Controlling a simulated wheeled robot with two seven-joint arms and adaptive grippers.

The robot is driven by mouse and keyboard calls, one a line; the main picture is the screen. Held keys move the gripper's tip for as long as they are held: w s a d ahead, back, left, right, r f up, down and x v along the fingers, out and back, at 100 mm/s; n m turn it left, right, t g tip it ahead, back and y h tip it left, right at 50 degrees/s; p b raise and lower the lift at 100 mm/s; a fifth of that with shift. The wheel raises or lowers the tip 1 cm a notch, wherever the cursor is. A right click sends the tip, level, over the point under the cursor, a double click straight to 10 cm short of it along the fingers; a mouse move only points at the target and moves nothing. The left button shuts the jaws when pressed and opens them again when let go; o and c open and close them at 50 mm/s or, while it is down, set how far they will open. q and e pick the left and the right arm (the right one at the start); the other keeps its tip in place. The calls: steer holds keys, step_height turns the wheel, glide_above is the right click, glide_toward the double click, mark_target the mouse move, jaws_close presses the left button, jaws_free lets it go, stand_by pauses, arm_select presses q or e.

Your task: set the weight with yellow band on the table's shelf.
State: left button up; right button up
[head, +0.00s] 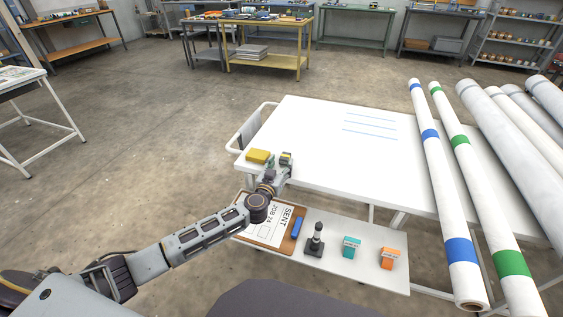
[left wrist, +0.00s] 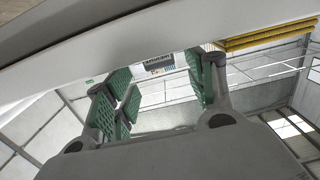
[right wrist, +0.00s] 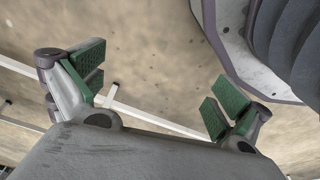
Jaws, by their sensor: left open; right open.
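My left gripper (head: 286,161) is at the near left corner of the white table, right of a yellow block (head: 258,156). Small green and yellowish patches show at its fingertips; I cannot tell whether a weight with a yellow band is among them. In the left wrist view the gripper (left wrist: 160,102) is open, with green pads apart and nothing clearly between them. The table's shelf (head: 340,271) is the lower white board, below the tabletop (head: 330,165). My right gripper (right wrist: 160,95) is open and empty in the right wrist view, and outside the head view.
On the shelf are a clipboard (head: 267,222), a blue marker (head: 296,227), a dark upright piece (head: 316,240), a teal box (head: 351,246) and an orange box (head: 390,258). Long banded rolls (head: 447,200) lie at the right. Most of the tabletop is clear.

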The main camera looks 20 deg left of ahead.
arm_select(q)
steer(key=shift+s+r+p, duration=0.1)
steer(key=shift+s+p, duration=0.2)
steer(key=shift+s, duration=1.2)
steer(key=s+p, duration=0.2)
steer(key=s, duration=0.5)
steer(key=shift+a+r, duration=0.15)
arm_select(e)
steer(key=s+d+f, duration=0.3)
steer(key=f, duration=0.3)
steer(key=shift+s+d+f, duration=0.2)
steer(key=shift+s, duration=0.15)
